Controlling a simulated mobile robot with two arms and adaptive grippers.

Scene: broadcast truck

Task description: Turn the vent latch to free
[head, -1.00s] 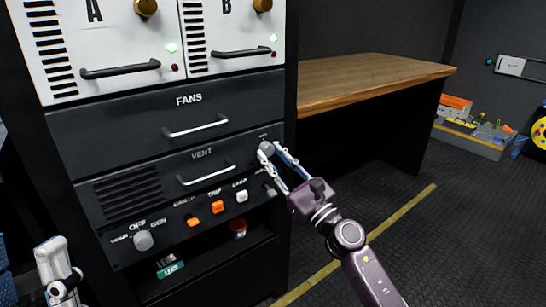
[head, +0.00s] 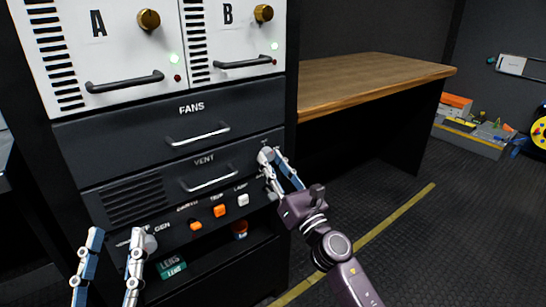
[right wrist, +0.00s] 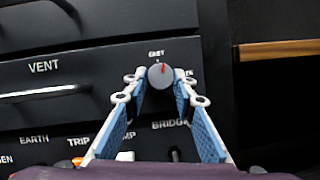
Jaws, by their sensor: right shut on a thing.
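The vent drawer (head: 160,195) is a dark panel with a bar handle. The vent latch is a grey round knob (right wrist: 160,76) at the drawer's upper right corner. Its red mark points about straight up in the right wrist view, towards a small label that I cannot read surely. My right gripper (head: 273,157) has its fingertips on both sides of this knob and is shut on it; in the head view the fingers partly hide it. My left gripper (head: 114,236) is at the lower left, fingers apart and empty, in front of the lower control panel.
Below the vent drawer are a grey rotary knob (head: 150,243), orange and white switches (head: 220,210) and a bridge lever. The fans drawer (head: 140,145) is above. A shelf underneath holds lens boxes (head: 172,268) and an orange jar (head: 240,230). A wooden desk (head: 370,80) stands to the right.

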